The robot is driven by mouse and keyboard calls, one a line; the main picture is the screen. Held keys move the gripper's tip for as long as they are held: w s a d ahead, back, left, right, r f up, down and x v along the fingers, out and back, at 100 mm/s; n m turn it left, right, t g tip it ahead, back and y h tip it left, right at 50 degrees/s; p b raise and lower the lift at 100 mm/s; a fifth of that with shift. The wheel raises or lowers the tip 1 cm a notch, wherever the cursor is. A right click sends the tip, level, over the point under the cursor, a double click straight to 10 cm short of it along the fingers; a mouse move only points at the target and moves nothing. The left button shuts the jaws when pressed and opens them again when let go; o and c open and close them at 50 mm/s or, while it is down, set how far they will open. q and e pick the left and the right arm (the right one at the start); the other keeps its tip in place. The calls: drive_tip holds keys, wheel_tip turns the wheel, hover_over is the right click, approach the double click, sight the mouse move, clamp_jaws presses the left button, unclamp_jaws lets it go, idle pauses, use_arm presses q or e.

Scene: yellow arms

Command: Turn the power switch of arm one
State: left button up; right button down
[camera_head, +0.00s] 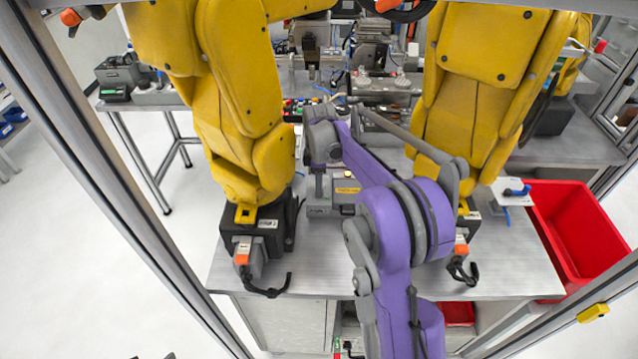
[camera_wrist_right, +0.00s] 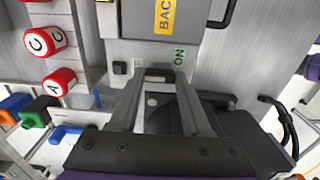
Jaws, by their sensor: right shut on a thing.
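A grey power box with a yellow label (camera_head: 347,189) stands on the metal table between the two yellow arms, the left one (camera_head: 245,120) and the right one (camera_head: 480,90). In the wrist view the box (camera_wrist_right: 150,50) shows its yellow label and a green "ON" mark (camera_wrist_right: 180,57). In the head view my right gripper (camera_head: 320,168) points down at the box's left part. My left gripper is not in view.
Red round knobs lettered C (camera_wrist_right: 45,41) and A (camera_wrist_right: 59,82) sit left of the gripper in the wrist view. A red bin (camera_head: 580,235) is at the table's right. Yellow arm bases flank the box closely. Cables hang at the table's front edge.

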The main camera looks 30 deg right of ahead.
use_arm(q)
drive_tip(key=shift+s+f, duration=0.1)
drive_tip(key=shift+f, duration=0.05)
use_arm(e)
drive_tip(key=shift+m, duration=0.3)
drive_tip(key=m+b, duration=0.1)
drive_tip(key=m, duration=0.7)
drive_tip(key=shift+s+b, duration=0.1)
drive_tip(key=shift+b, duration=0.2)
drive_tip(key=m, duration=0.5)
use_arm(q)
drive_tip(key=f, duration=0.1)
drive_tip(key=s+f, duration=0.1)
drive_tip(key=f, duration=0.1)
drive_tip(key=shift+s+f+b, duration=0.1)
drive_tip(key=shift+s+b, duration=0.1)
drive_tip(key=shift+b, duration=0.2)
use_arm(e)
drive_tip(key=m, duration=0.4)
drive_tip(key=shift+m, duration=0.3)
drive_tip(key=shift+c, duration=1.8)
unclamp_jaws()
